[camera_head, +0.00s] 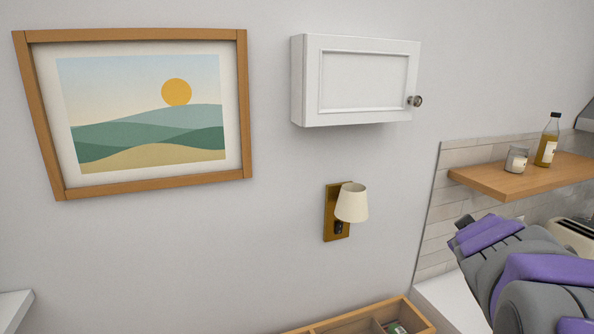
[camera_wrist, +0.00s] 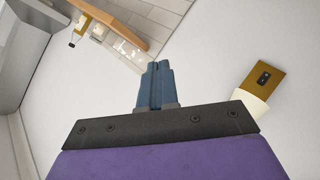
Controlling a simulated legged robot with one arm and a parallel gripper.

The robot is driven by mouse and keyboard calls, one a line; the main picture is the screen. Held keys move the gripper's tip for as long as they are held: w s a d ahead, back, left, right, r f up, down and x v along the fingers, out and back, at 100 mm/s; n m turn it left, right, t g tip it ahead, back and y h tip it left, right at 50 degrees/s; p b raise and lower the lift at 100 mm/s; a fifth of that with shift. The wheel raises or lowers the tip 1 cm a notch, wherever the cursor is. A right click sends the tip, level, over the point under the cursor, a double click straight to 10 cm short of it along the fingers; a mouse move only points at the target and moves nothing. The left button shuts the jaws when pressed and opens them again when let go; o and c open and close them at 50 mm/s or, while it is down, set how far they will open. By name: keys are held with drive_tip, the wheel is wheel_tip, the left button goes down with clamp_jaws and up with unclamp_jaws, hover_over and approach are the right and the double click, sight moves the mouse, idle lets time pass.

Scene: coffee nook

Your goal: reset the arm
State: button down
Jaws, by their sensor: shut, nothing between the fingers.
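My gripper (camera_wrist: 156,84) shows in the wrist view with its two blue-grey fingers together and nothing between them. In the head view my purple and grey arm reaches in from the lower right, and the gripper end (camera_head: 463,222) is small and partly hidden by the arm. It is in front of the tiled wall, below and left of the wooden shelf (camera_head: 520,178), and right of the wall lamp (camera_head: 350,205). The fingers touch nothing that I can see.
A closed white cabinet (camera_head: 362,82) and a framed picture (camera_head: 140,108) hang on the wall. A jar (camera_head: 516,160) and a bottle (camera_head: 547,141) stand on the shelf. A toaster (camera_head: 572,238) is behind my arm. A wooden organizer (camera_head: 418,312) is at the bottom.

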drive_tip(key=s+a+f+m+g+y+b, duration=0.1)
drive_tip(key=s+a+f+m+g+b, duration=0.15)
drive_tip(key=s+f, duration=0.55)
drive_tip(key=s+a+f+m+g+y+b, duration=0.1)
drive_tip(key=s+a+f+g+b, duration=0.2)
drive_tip(key=s+f, duration=0.55)
drive_tip(key=s+a+f+g+y+b, duration=0.1)
drive_tip(key=s+a+f+g+y, duration=0.1)
drive_tip(key=s+a+f, duration=0.4)
drive_tip(key=s+a+f+g+y+b, duration=0.2)
drive_tip(key=s+a+f+g, duration=0.3)
drive_tip(key=s, duration=0.8)
drive_tip(key=a+f, duration=0.2)
drive_tip(key=a, duration=0.1)
drive_tip(key=shift+s+f, duration=0.25)
drive_tip(key=shift+s, duration=0.1)
drive_tip(key=shift+a+m+g, duration=0.2)
drive_tip(key=shift+m+g, duration=0.05)
drive_tip(key=shift+a, duration=0.35)
drive_tip(key=shift+d, duration=0.1)
